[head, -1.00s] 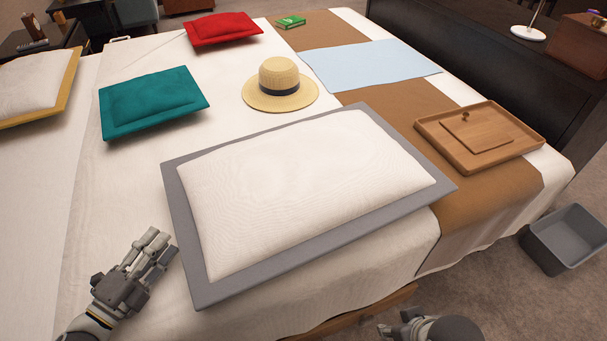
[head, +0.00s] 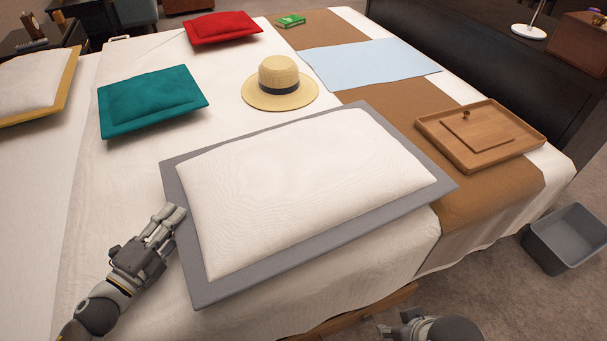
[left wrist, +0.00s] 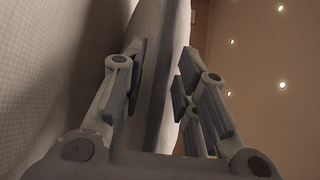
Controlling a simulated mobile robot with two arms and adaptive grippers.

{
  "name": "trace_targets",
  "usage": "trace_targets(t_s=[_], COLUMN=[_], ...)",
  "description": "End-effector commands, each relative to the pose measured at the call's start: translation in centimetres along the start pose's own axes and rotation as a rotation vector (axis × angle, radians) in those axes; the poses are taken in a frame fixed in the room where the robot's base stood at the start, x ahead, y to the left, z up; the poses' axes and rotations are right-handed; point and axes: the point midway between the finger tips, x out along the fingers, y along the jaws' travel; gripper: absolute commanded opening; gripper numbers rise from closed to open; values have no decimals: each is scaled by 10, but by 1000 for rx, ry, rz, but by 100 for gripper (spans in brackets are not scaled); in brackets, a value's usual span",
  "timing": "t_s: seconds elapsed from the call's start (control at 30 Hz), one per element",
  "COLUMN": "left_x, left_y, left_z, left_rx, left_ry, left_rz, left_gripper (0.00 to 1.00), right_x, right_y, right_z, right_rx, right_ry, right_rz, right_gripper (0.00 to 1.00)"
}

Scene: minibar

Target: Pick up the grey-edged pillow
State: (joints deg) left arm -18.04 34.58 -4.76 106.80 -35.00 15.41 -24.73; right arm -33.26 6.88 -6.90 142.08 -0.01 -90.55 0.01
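The grey-edged pillow (head: 300,190) lies on the near part of the bed, white in the middle with a wide flat grey border. My left gripper (head: 174,216) is at the pillow's left border. In the left wrist view, my left gripper's fingers (left wrist: 162,85) stand apart on either side of the pillow's edge (left wrist: 166,70); whether they touch it is hard to tell. My right gripper (head: 400,330) shows only partly at the bottom edge, below the bed's front, and its fingers cannot be made out.
A straw hat (head: 280,85) and a teal pillow (head: 152,100) lie behind the grey-edged pillow. A wooden tray (head: 432,133) is to its right on the brown runner (head: 480,200). A yellow-edged pillow (head: 68,85) and red pillow (head: 222,28) lie farther off. A grey bin (head: 545,258) stands on the floor.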

Motion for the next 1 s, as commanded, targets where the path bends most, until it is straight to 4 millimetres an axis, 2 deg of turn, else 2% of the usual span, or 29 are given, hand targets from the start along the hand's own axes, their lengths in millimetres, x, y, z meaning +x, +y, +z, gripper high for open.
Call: trace_targets(t_s=[0.03, 0.17, 0.2, 0.77, 1.0], left_x=[0, 0, 0, 0, 0], left_y=[0, 0, 0, -2, -19], left_z=[0, 0, 0, 0, 0], left_rx=[0, 0, 0, -3, -1], left_ry=[0, 0, 0, 2, 2], left_rz=[0, 0, 0, -4, -4], left_gripper=[17, 1, 0, 0, 0], right_x=[0, 0, 0, -1, -9], right_y=[0, 0, 0, 0, 1], right_z=[0, 0, 0, 0, -3], right_rx=[0, 0, 0, 0, 0], right_ry=[0, 0, 0, 0, 0], right_rz=[0, 0, 0, 0, 0], right_gripper=[40, 40, 40, 40, 40])
